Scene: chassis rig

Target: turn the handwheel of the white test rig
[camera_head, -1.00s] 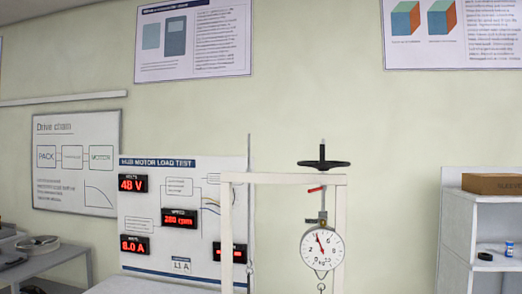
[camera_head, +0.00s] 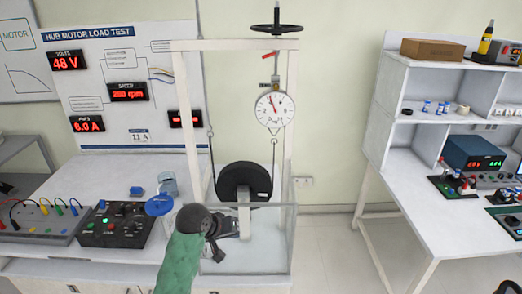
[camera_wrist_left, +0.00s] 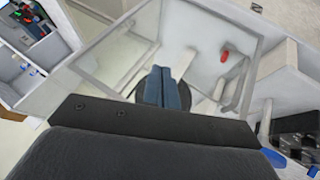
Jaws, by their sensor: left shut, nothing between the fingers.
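The white test rig (camera_head: 184,110) is an upright frame with a black handwheel (camera_head: 277,30) lying flat on top at the right. A red lever (camera_head: 276,55) and a round white dial gauge (camera_head: 274,109) hang below the handwheel. A black wheel (camera_head: 244,181) sits low in the rig behind clear panels. My left gripper (camera_head: 222,240) is low at the front of the rig, well below the handwheel. In the left wrist view its blue-grey fingers (camera_wrist_left: 164,86) are together and empty. The handwheel is not clear in that view. My right gripper is not in view.
A control box (camera_head: 115,226) with knobs and a blue round-topped item (camera_head: 159,205) stand on the bench left of my arm. A display board (camera_head: 125,85) stands behind. A shelved white bench (camera_head: 440,205) is at the right, with open floor between.

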